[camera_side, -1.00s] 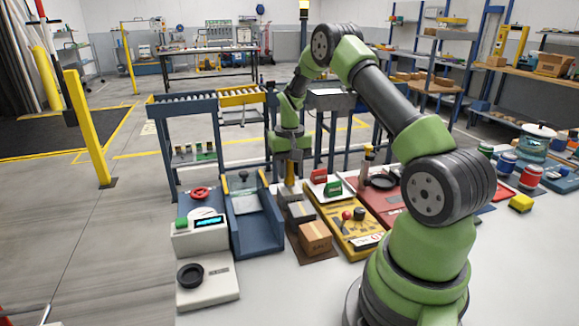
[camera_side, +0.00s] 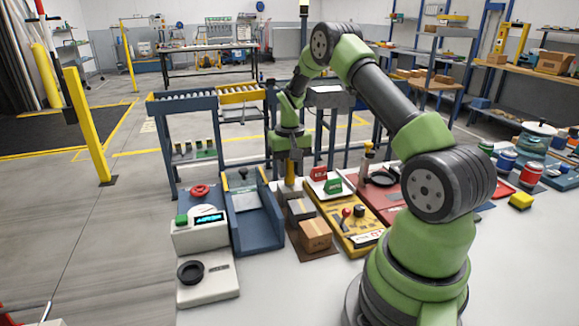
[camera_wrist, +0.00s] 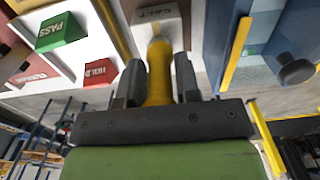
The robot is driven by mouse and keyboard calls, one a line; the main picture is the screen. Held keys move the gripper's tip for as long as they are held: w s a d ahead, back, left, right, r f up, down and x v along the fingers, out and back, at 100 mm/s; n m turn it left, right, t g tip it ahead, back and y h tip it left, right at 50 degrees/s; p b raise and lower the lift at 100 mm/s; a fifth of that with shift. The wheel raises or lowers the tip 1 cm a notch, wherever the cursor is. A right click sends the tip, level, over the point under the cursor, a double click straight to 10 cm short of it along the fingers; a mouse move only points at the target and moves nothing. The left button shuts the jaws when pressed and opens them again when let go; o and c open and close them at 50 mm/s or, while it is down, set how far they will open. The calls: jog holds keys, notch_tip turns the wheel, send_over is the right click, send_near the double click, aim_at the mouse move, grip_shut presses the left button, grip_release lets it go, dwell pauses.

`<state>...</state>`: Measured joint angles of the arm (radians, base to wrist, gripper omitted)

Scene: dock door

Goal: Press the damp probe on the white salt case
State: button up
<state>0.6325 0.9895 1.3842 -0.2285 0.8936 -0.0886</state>
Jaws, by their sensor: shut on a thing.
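My gripper (camera_wrist: 157,88) is shut on the yellow damp probe (camera_wrist: 159,73), which stands between the two dark fingers. In the side view my gripper (camera_side: 290,162) is low over the row of cases, with the yellow probe (camera_side: 290,174) pointing down. The white salt case (camera_wrist: 172,24) shows at the top of the wrist view, with dark lettering seen upside down. The probe's tip is at the face of this case; I cannot tell whether it presses on it.
A brown carton (camera_side: 315,235) stands in front in the same row. A blue tray (camera_side: 257,235) with a dark knob lies left. Red HOLD (camera_wrist: 101,73) and green PASS (camera_wrist: 60,32) blocks sit on a white holder to the right in the side view.

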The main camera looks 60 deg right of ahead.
jog(key=shift+f, duration=0.3)
dwell(0.9)
jog(key=shift+r, duration=3.6)
